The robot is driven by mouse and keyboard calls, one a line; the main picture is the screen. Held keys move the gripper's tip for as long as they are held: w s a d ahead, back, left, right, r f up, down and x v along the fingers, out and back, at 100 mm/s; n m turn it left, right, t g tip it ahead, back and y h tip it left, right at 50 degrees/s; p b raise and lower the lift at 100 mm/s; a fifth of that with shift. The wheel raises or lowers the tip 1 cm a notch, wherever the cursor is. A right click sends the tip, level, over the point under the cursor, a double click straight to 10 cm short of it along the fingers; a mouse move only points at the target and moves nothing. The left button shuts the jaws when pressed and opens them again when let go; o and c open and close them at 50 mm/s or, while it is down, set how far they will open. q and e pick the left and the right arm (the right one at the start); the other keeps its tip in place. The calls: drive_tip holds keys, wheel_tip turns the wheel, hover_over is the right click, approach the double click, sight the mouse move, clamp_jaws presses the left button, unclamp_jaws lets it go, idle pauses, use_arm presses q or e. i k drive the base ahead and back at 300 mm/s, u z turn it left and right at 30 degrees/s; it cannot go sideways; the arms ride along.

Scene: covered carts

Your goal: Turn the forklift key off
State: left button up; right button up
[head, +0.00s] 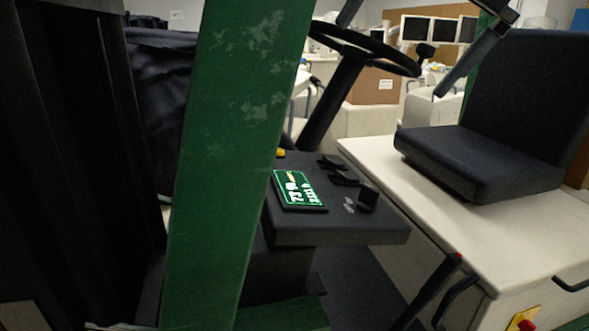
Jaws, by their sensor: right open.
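A dark forklift console (335,232) stands in the middle, behind a green pillar (225,150). On it are a lit green display (299,189), a small yellow piece (280,153) at the far left edge, and several black levers (346,178). I cannot make out the key; the yellow piece is too small to tell, and the pillar covers the console's left side. My left gripper does not show.
The steering wheel (376,52) rises behind the console. A black seat (480,150) rests on a white body (440,205) at the right. A red button on a yellow plate (524,318) is at the bottom right. Dark drapes (75,150) fill the left.

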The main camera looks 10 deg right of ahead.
sight(368, 198)
drive_tip(key=k, duration=1)
